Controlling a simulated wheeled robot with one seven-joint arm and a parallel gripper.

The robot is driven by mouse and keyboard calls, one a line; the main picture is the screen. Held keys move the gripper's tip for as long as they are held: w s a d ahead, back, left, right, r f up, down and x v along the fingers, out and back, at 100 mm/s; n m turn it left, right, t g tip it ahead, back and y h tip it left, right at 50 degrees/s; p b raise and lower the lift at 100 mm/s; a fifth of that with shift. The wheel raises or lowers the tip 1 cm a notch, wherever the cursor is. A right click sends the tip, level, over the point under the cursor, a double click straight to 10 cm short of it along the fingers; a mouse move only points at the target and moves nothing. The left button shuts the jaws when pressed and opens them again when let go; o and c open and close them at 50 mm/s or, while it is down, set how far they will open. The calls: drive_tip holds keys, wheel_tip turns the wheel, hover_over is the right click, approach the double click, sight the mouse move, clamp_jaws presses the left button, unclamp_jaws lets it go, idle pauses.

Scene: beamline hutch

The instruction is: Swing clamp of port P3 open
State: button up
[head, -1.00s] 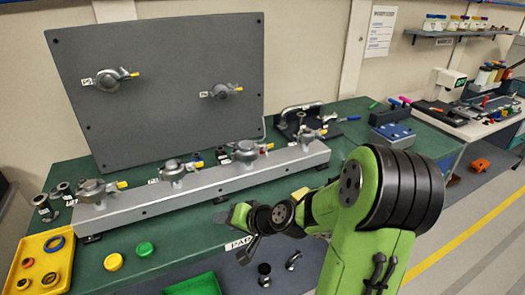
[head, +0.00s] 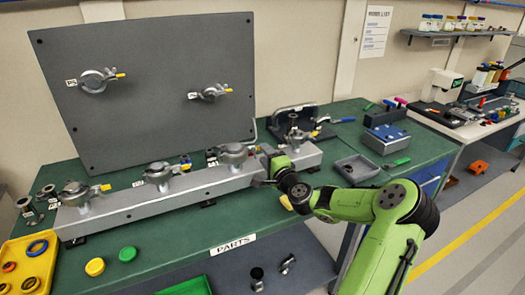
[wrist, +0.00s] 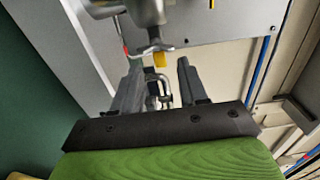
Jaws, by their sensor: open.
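The grey manifold bar (head: 110,213) lies on the green bench with several clamped ports along it. The clamp (head: 234,153) on the third port from the left is the one nearest my gripper; the label beside it is too small to read. My gripper (head: 266,168) is just right of this clamp, partly hidden by my wrist. In the wrist view, my gripper (wrist: 158,72) is open, its two dark fingers apart. A metal clamp (wrist: 145,12) shows ahead at the top, and a yellow lever tip (wrist: 160,60) appears between the fingertips. I cannot tell whether they touch it.
The fourth port (head: 297,136) stands right of my gripper. An upright dark panel (head: 150,115) with two clamped ports is behind the bar. A grey tray (head: 356,168) and a blue box (head: 387,138) are to the right. A yellow tray (head: 30,265) is at front left.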

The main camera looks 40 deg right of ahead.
drive_tip(key=shift+x, duration=1.4)
clamp_jaws()
